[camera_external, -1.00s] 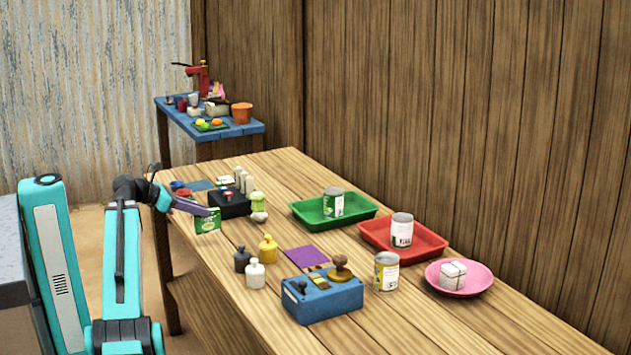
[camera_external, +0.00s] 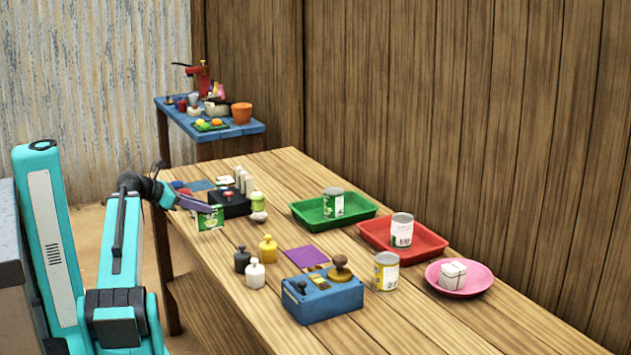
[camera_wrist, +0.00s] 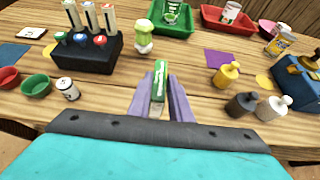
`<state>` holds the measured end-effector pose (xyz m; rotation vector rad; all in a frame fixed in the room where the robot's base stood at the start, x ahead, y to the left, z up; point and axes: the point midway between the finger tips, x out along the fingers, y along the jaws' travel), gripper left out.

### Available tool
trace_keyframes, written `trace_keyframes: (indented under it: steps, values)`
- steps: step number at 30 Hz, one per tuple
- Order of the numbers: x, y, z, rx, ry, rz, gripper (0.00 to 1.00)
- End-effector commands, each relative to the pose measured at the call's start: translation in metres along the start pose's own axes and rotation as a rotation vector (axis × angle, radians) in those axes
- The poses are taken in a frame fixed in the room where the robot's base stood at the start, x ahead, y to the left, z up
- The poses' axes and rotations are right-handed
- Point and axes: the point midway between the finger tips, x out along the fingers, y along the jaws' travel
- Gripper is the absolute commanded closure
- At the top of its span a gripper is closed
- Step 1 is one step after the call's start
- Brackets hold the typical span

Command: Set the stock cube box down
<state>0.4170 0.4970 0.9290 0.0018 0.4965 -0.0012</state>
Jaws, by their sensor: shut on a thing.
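The stock cube box (camera_external: 210,218) is a small green box with pale markings. My gripper (camera_external: 205,208) is shut on it near the left edge of the wooden table (camera_external: 385,320). In the wrist view the box (camera_wrist: 160,82) stands between the two purple fingers of my gripper (camera_wrist: 163,100), with bare wood around it. I cannot tell whether its underside touches the table.
A black block with coloured knobs (camera_wrist: 85,55) and a green-and-white bottle (camera_wrist: 144,38) stand beyond the box. A purple square (camera_external: 306,256) lies flat. Bare wood lies right of the box.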

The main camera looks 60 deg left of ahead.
Motion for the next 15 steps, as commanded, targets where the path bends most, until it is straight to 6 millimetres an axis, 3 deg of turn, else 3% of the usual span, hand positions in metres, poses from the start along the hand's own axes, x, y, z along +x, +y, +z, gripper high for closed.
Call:
trace_keyframes:
  steps: [15]
  values:
    - [0.004, 0.0077, 0.0062, -0.002, -0.002, -0.001, 1.0]
